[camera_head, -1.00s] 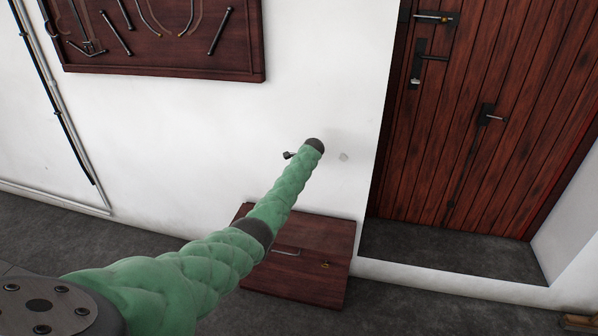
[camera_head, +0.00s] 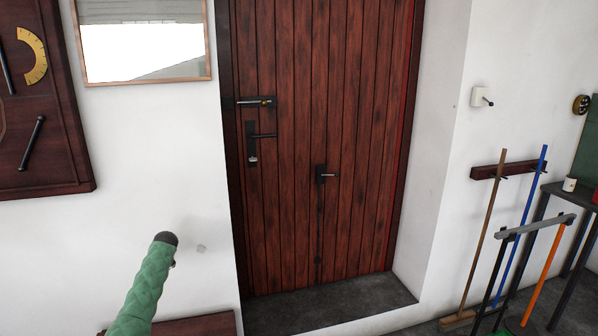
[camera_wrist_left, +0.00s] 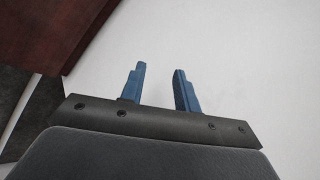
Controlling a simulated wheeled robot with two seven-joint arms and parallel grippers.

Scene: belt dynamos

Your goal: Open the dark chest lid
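The dark chest (camera_head: 195,325) is a reddish-brown wooden box on the floor against the white wall. Only a strip of its top shows at the bottom left of the head view; its front is out of frame, and I cannot tell the lid's state from this strip. My left gripper (camera_wrist_left: 159,69) shows in the left wrist view, its two blue fingers apart with nothing between them and white wall beyond. A dark reddish-brown surface lies at that view's upper left, apart from the fingers; I cannot tell whether it is the chest. My right gripper is in neither view.
A dark red plank door (camera_head: 345,140) is set in a recess right of the chest. A brown-handled broom (camera_head: 487,232), a blue pole (camera_head: 521,225) and a dark table (camera_head: 571,200) stand at the right. A dark wall board (camera_head: 60,110) hangs at the left.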

